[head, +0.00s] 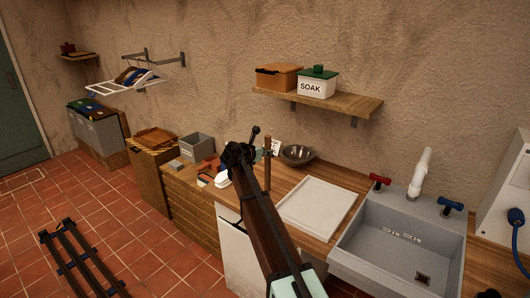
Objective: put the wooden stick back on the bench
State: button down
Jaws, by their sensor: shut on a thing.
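The wooden stick (267,165) is brown and stands about upright above the bench (292,181), between the bowl and my arm. My gripper (256,152) is dark and small in the head view, at the far end of my arm, right beside the stick. It is shut on the stick, though the fingertips' contact is hard to make out. I cannot tell whether the stick's lower end touches the bench top.
A white tray (318,206) and a metal bowl (298,153) lie on the bench. A grey sink (402,244) with red and blue taps is at right. A wall shelf (347,103) holds an orange box and a SOAK box. A grey bin (197,148) stands left.

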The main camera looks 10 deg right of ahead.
jog(key=c, duration=0.9)
grip_release()
jog(key=b+v, duration=0.3)
jog(key=v, duration=0.9)
jog(key=shift+b, duration=0.35)
jog(key=shift+r, duration=0.15)
